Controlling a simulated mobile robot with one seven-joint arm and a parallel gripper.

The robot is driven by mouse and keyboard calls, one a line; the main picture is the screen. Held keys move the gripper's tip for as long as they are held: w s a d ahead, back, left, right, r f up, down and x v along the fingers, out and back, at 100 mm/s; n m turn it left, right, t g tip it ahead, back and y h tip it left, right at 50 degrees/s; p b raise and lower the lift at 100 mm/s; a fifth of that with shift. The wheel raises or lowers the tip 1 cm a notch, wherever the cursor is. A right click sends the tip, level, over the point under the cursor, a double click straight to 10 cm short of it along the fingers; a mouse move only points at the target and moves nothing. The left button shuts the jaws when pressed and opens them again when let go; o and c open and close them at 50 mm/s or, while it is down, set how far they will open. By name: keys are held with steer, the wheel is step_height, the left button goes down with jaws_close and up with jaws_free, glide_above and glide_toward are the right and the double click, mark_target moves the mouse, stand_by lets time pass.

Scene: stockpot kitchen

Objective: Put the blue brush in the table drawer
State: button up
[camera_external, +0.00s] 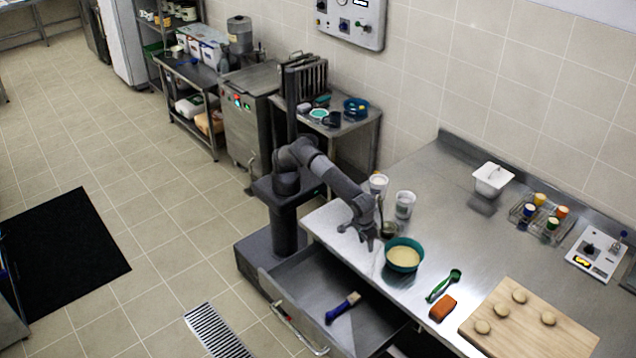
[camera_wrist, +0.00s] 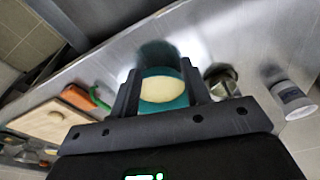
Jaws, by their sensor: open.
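The blue brush (camera_external: 340,309) lies on the floor of the open table drawer (camera_external: 306,278), clear of its walls. It has a blue handle and a pale tip at its upper right end. The drawer is pulled out from under the steel table (camera_external: 436,195). My gripper (camera_external: 369,242) is open and empty above the table edge, just left of a teal bowl (camera_external: 404,255) with pale yellow contents, up and right of the brush. In the wrist view the bowl (camera_wrist: 163,92) shows between the open fingers. The brush cannot be made out there.
Two white cups (camera_external: 404,204) and a small metal pot stand behind the gripper. A green spoon (camera_external: 445,286), an orange sponge (camera_external: 442,308) and a wooden board (camera_external: 530,325) with dough pieces lie to the right. The drawer around the brush is mostly free.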

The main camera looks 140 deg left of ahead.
steer(key=s+a+r+m+t+h, duration=0.1)
steer(key=s+a+r+m, duration=0.1)
steer(key=s+a+r, duration=0.4)
steer(key=s+a+r+m+h, duration=0.1)
steer(key=s+a+r+m, duration=0.2)
steer(key=s, duration=0.5)
steer(key=s+a+r+m+t+h, duration=0.1)
steer(key=s+a+r+m, duration=0.1)
steer(key=s+a+r, duration=0.4)
steer(key=s+f+m+t, duration=0.1)
steer(key=s+f+m, duration=0.2)
steer(key=s, duration=0.6)
steer(key=s+f+m+t, duration=0.1)
steer(key=s+f+m, duration=0.1)
steer(key=s, duration=0.7)
steer(key=s+f+m+t+y, duration=0.1)
steer(key=s+f+m, duration=0.2)
steer(key=s, duration=0.6)
steer(key=shift+f+m, duration=0.3)
steer(key=shift+f, duration=0.5)
steer(key=shift+a, duration=0.1)
steer(key=shift+c, duration=0.2)
